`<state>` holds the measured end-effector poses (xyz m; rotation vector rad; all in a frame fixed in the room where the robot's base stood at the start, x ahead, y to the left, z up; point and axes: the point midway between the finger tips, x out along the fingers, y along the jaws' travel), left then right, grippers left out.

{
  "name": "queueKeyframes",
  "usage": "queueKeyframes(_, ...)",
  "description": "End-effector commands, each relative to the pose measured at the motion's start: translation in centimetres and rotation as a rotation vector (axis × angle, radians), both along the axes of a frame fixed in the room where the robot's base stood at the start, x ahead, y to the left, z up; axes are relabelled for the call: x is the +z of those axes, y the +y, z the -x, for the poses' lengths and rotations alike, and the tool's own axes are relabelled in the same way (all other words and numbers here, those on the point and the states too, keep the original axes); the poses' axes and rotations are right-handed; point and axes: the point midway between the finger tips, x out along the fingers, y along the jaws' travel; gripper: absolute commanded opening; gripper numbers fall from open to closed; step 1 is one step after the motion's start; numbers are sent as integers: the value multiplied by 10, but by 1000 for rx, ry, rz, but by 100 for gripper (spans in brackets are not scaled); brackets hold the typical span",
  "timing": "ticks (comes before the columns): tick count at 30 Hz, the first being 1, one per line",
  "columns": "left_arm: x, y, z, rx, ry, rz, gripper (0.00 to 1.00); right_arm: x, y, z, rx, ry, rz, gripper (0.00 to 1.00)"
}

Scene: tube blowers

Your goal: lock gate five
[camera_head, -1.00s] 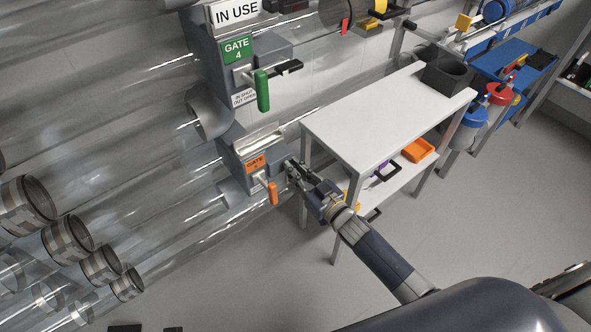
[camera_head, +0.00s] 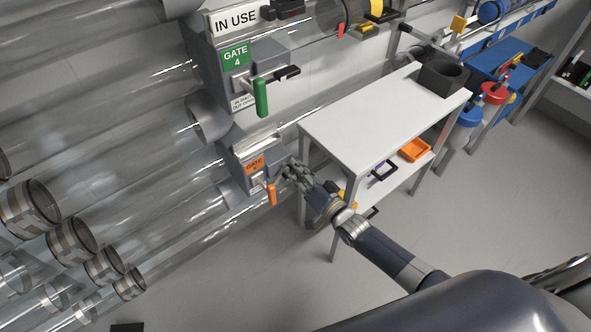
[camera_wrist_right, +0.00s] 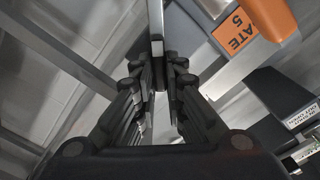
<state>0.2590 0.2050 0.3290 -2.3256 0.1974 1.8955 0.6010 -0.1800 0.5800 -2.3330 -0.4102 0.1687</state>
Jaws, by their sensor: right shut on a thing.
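Gate five is a grey box with an orange label (camera_head: 254,165) and a hanging orange handle (camera_head: 271,193), on a clear tube at the centre left of the head view. My right gripper (camera_head: 291,172) is just right of this box and handle. The orange label (camera_wrist_right: 240,35) and part of the orange handle (camera_wrist_right: 273,14) lie to the right of the fingers. My left gripper is not in view.
Gate 4 has a green label (camera_head: 236,54) and a green handle (camera_head: 261,97), above gate five, with an IN USE sign (camera_head: 235,20). A white table (camera_head: 370,120) stands close behind my right gripper. Its lower shelf holds an orange tray (camera_head: 415,150). The floor at right is clear.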

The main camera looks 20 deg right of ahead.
Motion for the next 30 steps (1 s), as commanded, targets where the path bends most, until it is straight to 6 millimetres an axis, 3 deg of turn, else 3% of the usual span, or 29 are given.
queueKeyframes(5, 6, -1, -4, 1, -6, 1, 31, -3, -2, 0, 0, 58, -155, 0)
queueKeyframes(18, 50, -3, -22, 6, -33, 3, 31, -9, -4, -1, 0, 192, -524, 0)
queueKeyframes(30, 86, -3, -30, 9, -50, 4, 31, -11, -4, -1, -1, 263, -719, 0)
